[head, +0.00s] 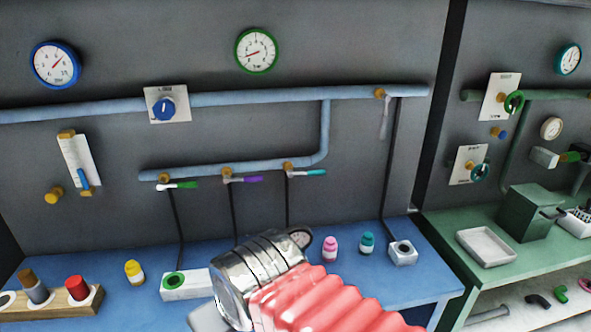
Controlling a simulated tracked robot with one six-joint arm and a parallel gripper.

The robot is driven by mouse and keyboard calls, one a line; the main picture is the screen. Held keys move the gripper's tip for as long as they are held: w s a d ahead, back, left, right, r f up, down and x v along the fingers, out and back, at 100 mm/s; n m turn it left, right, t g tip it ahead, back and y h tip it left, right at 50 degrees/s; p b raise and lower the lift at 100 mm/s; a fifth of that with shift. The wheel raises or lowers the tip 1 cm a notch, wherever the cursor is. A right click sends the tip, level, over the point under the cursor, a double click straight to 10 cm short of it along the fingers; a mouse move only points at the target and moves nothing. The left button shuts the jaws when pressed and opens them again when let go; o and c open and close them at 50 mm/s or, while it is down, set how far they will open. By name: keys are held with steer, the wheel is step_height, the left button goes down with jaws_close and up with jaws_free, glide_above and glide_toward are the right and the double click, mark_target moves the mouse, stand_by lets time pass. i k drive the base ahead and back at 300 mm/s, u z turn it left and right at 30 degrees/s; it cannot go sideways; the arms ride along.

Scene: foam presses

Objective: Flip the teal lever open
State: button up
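The teal lever (314,173) is on the wall in the head view, on a brass valve fitting (288,167) near the right end of the lower blue pipe. Its handle points right, roughly level, with a pale shank and a teal grip. My arm, with a pink ribbed sleeve and a shiny metal end (246,277), comes in from the bottom edge. That end shows below the lever in the picture and apart from it. The fingers of my gripper cannot be made out, nor whether they hold anything.
A purple lever (247,179) and a green lever (184,185) sit left on the same pipe (235,168). Thin dark lines run down to the blue bench (395,285). Pink (331,247) and teal (367,243) bottles stand there. The wall around the teal lever is clear.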

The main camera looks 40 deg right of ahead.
mark_target(314, 172)
steer(key=z, duration=1.25)
steer(key=k, duration=0.5)
steer(key=u, duration=0.75)
steer(key=i, duration=0.8)
steer(key=u, duration=0.05)
